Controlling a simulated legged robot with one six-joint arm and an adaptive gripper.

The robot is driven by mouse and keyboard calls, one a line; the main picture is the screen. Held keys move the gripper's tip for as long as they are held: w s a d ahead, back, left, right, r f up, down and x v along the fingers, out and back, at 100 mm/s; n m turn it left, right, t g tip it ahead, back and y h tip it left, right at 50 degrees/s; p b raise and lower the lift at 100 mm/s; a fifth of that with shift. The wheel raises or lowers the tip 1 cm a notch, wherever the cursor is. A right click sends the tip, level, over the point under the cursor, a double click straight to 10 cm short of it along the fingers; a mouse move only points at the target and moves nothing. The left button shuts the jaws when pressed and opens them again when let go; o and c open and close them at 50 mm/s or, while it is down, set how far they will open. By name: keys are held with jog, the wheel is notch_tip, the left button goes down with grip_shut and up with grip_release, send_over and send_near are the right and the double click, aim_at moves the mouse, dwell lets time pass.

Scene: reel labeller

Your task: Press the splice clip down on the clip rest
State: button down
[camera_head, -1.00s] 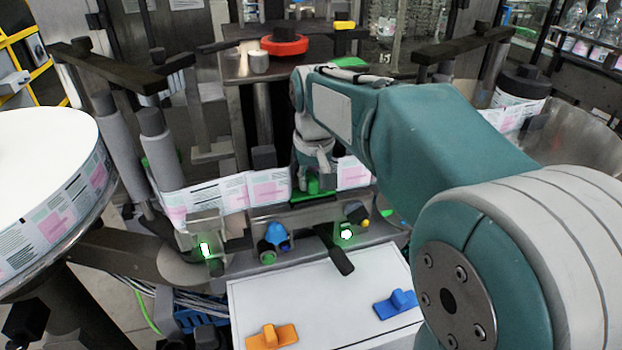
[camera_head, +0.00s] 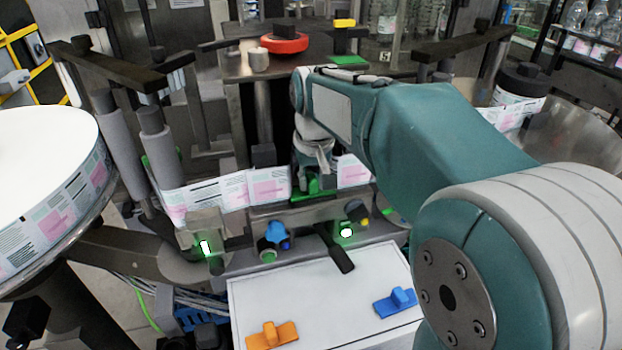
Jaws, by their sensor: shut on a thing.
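My gripper (camera_head: 314,182) points down at the label web in the middle of the view and is shut on a green piece (camera_head: 318,187), which looks like the splice clip. The piece sits low, at a dark green-edged bar (camera_head: 325,195) between two stretches of printed label web; this bar may be the clip rest. My fingers and wrist hide part of the piece, and I cannot tell whether it is fully seated.
A white tray (camera_head: 300,305) in front holds an orange clip (camera_head: 272,336) and a blue clip (camera_head: 396,302). Knobs and a black lever (camera_head: 336,250) stand between. A large label reel (camera_head: 45,170) is at left. A red disc (camera_head: 285,44) lies on the back plate.

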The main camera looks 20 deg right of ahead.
jog(key=shift+f, duration=0.2)
jog(key=shift+c, duration=2.3)
grip_release()
jog(key=shift+r, duration=0.15)
notch_tip(320, 180, up, 12)
jog(key=s, duration=0.1)
jog(key=shift+s+f, duration=0.2)
jog(key=shift+s, duration=0.15)
jog(key=s+f+t, duration=0.3)
jog(key=s+f, duration=1.1)
jog(key=s, duration=0.5)
jog(key=shift+s+a+f+t, duration=0.15)
jog(key=shift+t, duration=0.25)
